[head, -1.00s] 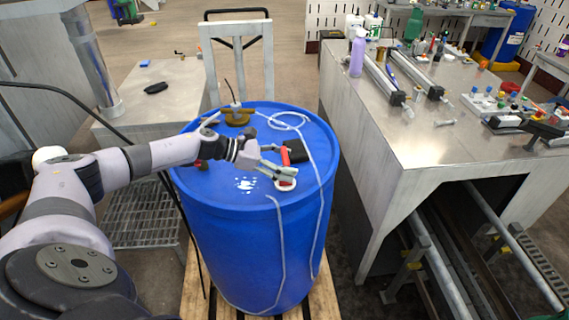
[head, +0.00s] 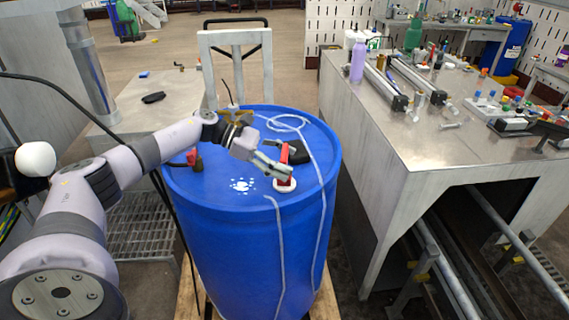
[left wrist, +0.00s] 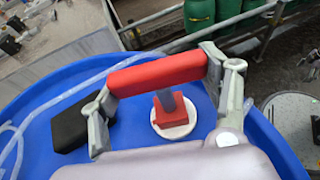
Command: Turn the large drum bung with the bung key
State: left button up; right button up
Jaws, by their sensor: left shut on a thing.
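The bung key has a red handle (left wrist: 158,74) and a grey shaft that runs down to a red block on the white large bung (left wrist: 172,115) in the left wrist view. In the head view the white bung (head: 285,186) sits on the near right part of the blue drum's (head: 200,210) top, with the red key (head: 284,153) above it. My left gripper (head: 276,166) is shut on the red handle, one finger at each end of it in the left wrist view. The key appears to stand on the bung; the exact fit is partly hidden. My right gripper is not in view.
A black box (head: 299,152) lies on the drum top beside the key. A clear hose (head: 316,165) curls over the top and down the front. A brass fitting (head: 234,115) stands at the back. A metal workbench (head: 420,150) stands close on the right.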

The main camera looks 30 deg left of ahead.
aim_at(284, 151)
pick_arm(q)
jog(key=shift+s+n+t, duration=0.1)
jog(key=shift+n+t, duration=0.2)
jog(key=shift+r+p, duration=0.8)
jog(key=shift+r, duration=1.45)
